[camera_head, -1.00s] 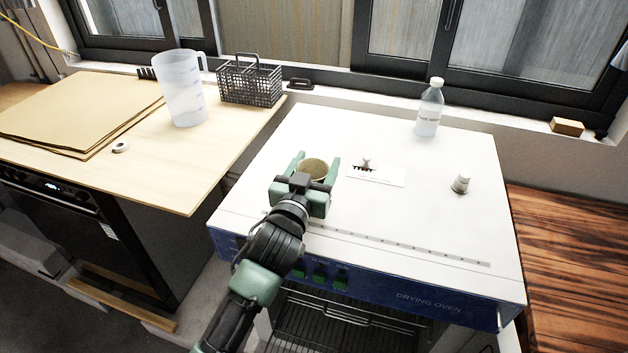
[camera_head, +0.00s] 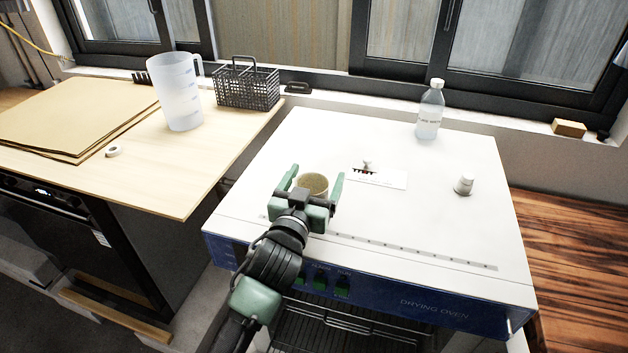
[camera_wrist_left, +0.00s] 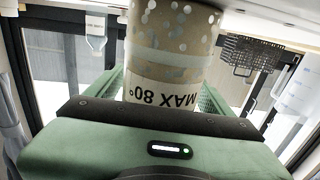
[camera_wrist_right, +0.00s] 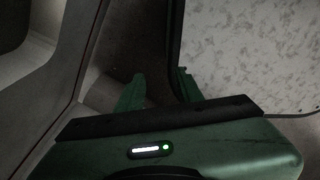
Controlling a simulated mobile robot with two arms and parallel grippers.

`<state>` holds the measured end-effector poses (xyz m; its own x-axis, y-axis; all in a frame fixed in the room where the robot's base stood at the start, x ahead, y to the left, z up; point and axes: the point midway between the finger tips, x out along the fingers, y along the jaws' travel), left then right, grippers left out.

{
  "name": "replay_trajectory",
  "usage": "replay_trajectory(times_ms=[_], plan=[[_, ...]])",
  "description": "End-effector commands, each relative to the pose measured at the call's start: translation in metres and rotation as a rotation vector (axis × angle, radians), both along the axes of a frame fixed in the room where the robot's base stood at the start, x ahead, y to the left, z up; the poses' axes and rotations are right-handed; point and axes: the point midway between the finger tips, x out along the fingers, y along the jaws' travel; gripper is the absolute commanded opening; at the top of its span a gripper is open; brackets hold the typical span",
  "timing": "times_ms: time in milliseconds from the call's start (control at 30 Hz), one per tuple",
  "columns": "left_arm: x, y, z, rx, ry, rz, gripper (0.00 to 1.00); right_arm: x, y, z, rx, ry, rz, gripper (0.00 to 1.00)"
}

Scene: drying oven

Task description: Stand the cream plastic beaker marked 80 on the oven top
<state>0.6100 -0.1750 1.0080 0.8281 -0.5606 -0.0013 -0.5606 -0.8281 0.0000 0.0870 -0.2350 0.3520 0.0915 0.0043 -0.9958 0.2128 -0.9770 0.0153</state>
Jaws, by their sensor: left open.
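The cream plastic beaker (camera_head: 313,184) is at the front left of the white oven top (camera_head: 420,225). It looks upright; the gripper hides its lower part in the head view. In the left wrist view, the beaker (camera_wrist_left: 172,50) shows pale dots and the upside-down print "MAX 80°". My left gripper (camera_head: 316,178) is open, with one finger on each side of the beaker. Whether a finger touches it, I cannot tell. My right gripper (camera_wrist_right: 158,88) shows only in its own wrist view, open and empty, beside a speckled pale panel.
On the wooden counter (camera_head: 165,195) at left are a plastic jug (camera_head: 178,95) and a black wire basket (camera_head: 247,85). The oven top's front right is clear.

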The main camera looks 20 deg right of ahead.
Motion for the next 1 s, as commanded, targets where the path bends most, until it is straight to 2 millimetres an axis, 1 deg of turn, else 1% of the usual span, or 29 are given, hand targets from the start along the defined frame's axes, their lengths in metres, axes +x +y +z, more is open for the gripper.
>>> replay_trajectory(times_ms=[67,167,267,500,700,833,1000], plan=[[0.000,0.000,0.005,0.000,-0.001,0.000,0.82,0.000,0.000,0.003,0.000,0.000,0.000,0.36],[-0.008,0.005,0.002,0.000,0.000,0.000,0.82,0.000,0.000,0.001,0.000,0.000,0.000,0.36],[-0.021,0.015,0.001,0.000,0.000,0.000,0.82,0.000,0.000,0.000,0.000,0.000,0.000,0.36],[-0.063,0.043,0.001,-0.002,0.001,0.000,0.82,0.000,0.000,-0.004,0.000,0.001,0.000,0.36],[-0.089,0.061,0.002,0.000,0.000,0.001,0.82,0.000,0.000,-0.007,0.000,0.001,0.000,0.36],[-0.097,0.066,0.003,-0.001,0.001,0.000,0.82,0.000,0.000,-0.007,0.000,0.001,0.000,0.36],[-0.100,0.068,0.004,-0.001,-0.001,0.000,0.82,0.000,0.000,-0.007,0.000,0.001,0.000,0.36]])
